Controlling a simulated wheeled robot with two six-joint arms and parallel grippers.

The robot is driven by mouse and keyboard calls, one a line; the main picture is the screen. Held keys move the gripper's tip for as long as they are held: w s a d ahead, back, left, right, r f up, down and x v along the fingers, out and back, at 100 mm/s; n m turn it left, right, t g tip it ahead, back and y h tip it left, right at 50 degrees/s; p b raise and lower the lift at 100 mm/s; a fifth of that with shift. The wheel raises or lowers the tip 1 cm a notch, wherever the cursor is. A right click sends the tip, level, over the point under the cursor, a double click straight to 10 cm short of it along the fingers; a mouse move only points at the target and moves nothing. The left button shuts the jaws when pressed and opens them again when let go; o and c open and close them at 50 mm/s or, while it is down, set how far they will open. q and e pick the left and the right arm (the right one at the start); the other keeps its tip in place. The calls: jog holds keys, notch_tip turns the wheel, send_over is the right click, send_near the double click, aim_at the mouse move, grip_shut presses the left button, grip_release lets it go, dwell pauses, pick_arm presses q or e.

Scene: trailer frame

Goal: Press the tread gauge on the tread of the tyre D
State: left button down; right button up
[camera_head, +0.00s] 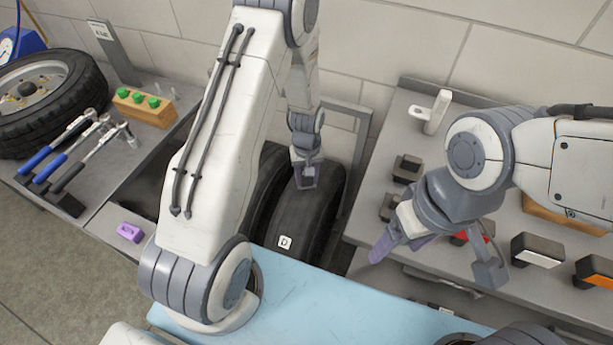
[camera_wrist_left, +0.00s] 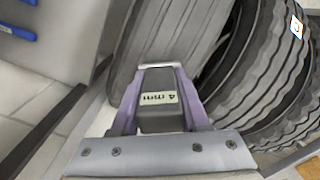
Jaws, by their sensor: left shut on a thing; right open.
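Tyre D (camera_head: 308,220) stands upright in a rack in the middle of the head view, with a white D tag on its tread. My left gripper (camera_head: 305,177) is at the upper part of its tread. My right gripper (camera_head: 436,258) is open and empty above the right bench.
Another tyre (camera_head: 262,185) stands just left of tyre D. The right bench (camera_head: 400,125) holds several dark blocks and a white upright part (camera_head: 437,112). The left bench holds a wheel (camera_head: 45,95), wrenches and a wooden block with green knobs (camera_head: 147,105). A purple piece (camera_head: 130,232) lies nearer.

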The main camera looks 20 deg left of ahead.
pick_arm(q)
jog(key=shift+f+b, duration=0.4)
jog(key=shift+f, duration=0.2)
dwell(0.3)
jog(key=shift+f, duration=0.1)
dwell(1.2)
jog(key=shift+r+p, duration=2.6)
jog(key=shift+r, duration=0.45)
